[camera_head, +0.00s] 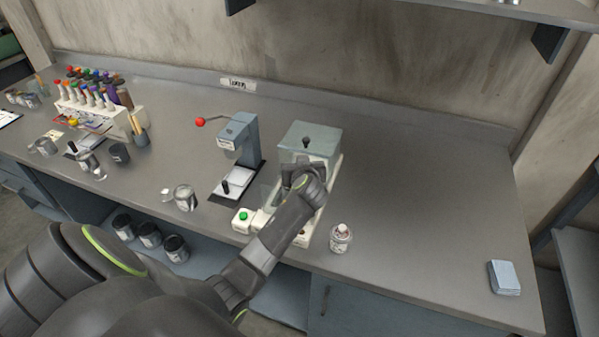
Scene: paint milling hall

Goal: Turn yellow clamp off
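I cannot make out a yellow clamp in the head view. A grey box-shaped machine (312,137) with a dark knob (306,143) on it stands on the bench at the middle. My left arm reaches up to it from the lower left. My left gripper (303,173) is in front of the machine, just below the knob. The wrist hides its fingertips and much of the machine's front, so I cannot tell whether it is open or touching anything. My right gripper is not in view.
A white box with a green button (243,215) sits left of my forearm. A press with a red-ball lever (200,122) stands behind it. A small labelled jar (341,238) is close to the right of my arm. The bench's right side is mostly clear, with a folded cloth (504,278).

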